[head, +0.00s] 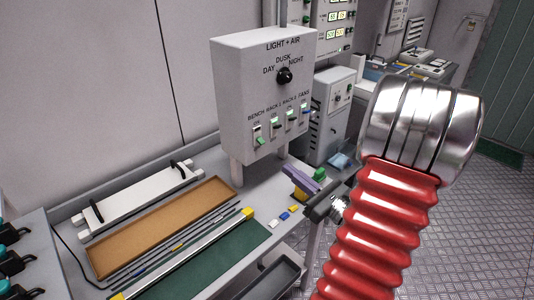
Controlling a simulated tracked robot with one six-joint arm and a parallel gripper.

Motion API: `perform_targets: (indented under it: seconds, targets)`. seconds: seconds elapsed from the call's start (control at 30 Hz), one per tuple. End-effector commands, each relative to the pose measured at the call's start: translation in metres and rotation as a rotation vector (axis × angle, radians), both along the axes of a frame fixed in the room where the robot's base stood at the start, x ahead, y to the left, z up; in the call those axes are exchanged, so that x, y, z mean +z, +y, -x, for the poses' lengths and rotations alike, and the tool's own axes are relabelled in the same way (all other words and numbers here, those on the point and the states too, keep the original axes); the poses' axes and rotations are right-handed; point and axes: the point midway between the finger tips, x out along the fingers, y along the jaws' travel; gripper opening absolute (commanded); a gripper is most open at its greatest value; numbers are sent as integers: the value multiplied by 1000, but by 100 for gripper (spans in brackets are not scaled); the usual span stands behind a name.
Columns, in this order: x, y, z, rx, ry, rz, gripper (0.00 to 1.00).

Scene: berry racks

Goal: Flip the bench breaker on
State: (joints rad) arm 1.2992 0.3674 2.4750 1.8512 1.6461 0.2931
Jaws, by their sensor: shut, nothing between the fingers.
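The light and air box (225,85) stands on posts at the back of the bench. The bench breaker (261,138) is the leftmost of the switches along the bottom of its front. Its green lever appears low in its slot, while its neighbours' levers appear higher; the detail is small. My gripper (291,176) is shut and empty, over the bench's right end, below and to the right of the breaker and apart from it. My red and silver arm hides part of its mount.
A dial (284,75) sits above the switches. A white handled bar (140,198), a brown tray (165,222) and a green mat (215,262) lie on the bench to the left. A grey cabinet (325,125) stands behind.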

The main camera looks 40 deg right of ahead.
Motion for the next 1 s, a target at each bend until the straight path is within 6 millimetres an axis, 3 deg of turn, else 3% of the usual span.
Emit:
perform_targets:
  seconds: [0.37,1.0]
  targets:
    - [1,1,-8,4,1,3,0]
    - [11,4,-75,6,2,3,0]
